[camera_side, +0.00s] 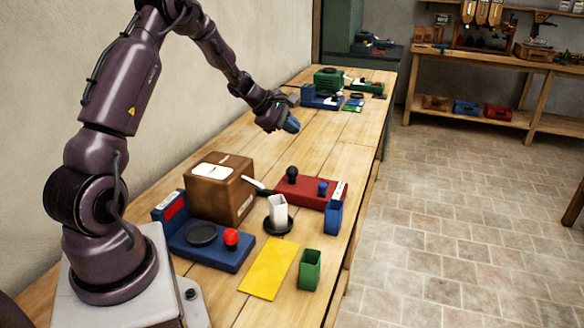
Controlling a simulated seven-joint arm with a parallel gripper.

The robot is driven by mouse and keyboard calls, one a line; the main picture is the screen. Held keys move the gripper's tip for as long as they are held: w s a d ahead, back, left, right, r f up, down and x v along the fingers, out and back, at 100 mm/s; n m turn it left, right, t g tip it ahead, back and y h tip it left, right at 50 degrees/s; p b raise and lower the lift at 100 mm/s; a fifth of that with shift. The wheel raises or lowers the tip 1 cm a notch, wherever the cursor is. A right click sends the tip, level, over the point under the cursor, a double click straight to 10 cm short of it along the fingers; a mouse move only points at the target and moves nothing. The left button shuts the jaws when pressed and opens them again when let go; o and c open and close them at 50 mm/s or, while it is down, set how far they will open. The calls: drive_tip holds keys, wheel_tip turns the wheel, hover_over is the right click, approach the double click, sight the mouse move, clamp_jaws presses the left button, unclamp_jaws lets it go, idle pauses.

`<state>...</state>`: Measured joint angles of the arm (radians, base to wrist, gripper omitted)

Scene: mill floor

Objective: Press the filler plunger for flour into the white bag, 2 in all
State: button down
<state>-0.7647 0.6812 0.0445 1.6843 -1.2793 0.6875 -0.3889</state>
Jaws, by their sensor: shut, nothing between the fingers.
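The white bag (279,209) stands upright on a black round saucer (289,229) in the middle of the near bench. A brown box (213,194) with white labels stands behind it to the left; a pale bar with a dark end reaches from the box toward the bag. I cannot tell which part is the flour plunger. The bag's contents are not visible. My gripper (292,125) is shut and empty, above the bench beyond the red base, touching none of these.
A blue unit (208,252) with a black disc and red knob (231,237) sits at front left. A yellow sheet (268,268), a green cup (310,269) and a blue cup (333,217) lie near the right edge. More devices (322,98) stand at the far end.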

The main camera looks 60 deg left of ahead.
sight(291, 169)
drive_tip(key=shift+r, duration=0.25)
drive_tip(key=shift+f, duration=4.45)
drive_tip(key=shift+f, duration=0.1)
drive_tip(key=shift+f, duration=0.3)
drive_tip(key=shift+f, duration=0.95)
drive_tip(key=shift+r, duration=1.35)
